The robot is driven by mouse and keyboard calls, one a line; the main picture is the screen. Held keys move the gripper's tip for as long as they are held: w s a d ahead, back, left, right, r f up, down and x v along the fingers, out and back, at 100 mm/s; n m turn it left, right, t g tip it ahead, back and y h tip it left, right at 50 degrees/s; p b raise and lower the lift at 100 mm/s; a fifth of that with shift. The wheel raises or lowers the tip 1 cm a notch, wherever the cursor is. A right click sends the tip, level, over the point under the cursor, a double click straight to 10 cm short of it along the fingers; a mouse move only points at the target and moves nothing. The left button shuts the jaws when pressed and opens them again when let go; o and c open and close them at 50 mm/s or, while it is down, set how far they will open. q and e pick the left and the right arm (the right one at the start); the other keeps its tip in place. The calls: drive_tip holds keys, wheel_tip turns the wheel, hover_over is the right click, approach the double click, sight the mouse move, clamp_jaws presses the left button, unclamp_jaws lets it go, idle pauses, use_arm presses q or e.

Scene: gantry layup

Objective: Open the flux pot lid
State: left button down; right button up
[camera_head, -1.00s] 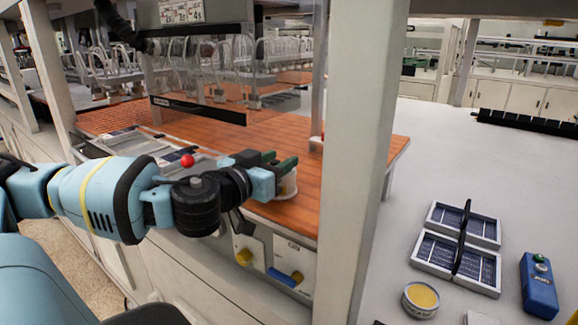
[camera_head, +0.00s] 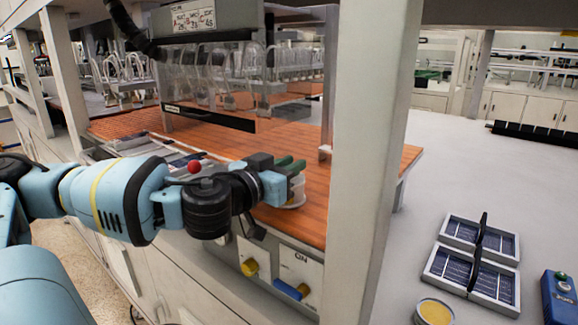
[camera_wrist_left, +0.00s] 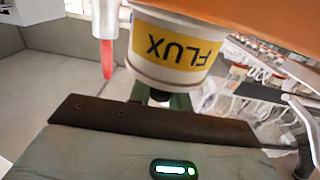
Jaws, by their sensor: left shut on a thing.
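The flux pot (camera_wrist_left: 178,45) is white with a yellow FLUX label, upside down in the left wrist view. In the head view the pot (camera_head: 298,190) stands near the front edge of the orange bench, partly hidden by my left gripper. My left gripper (camera_head: 293,165) reaches in from the left with its green fingers at the pot's top. In the left wrist view its fingers (camera_wrist_left: 160,99) are shut at the lid end of the pot, on what looks like the lid's knob. The lid is mostly hidden, and I see no clear gap under it. My right gripper is not in view.
A white post (camera_head: 365,150) stands right of the pot. A clear screen with a black lower bar (camera_head: 208,117) hangs behind my arm. A red-tipped stick (camera_wrist_left: 106,55) is beside the pot in the wrist view. Solar panel frames (camera_head: 475,262) lie on the right table.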

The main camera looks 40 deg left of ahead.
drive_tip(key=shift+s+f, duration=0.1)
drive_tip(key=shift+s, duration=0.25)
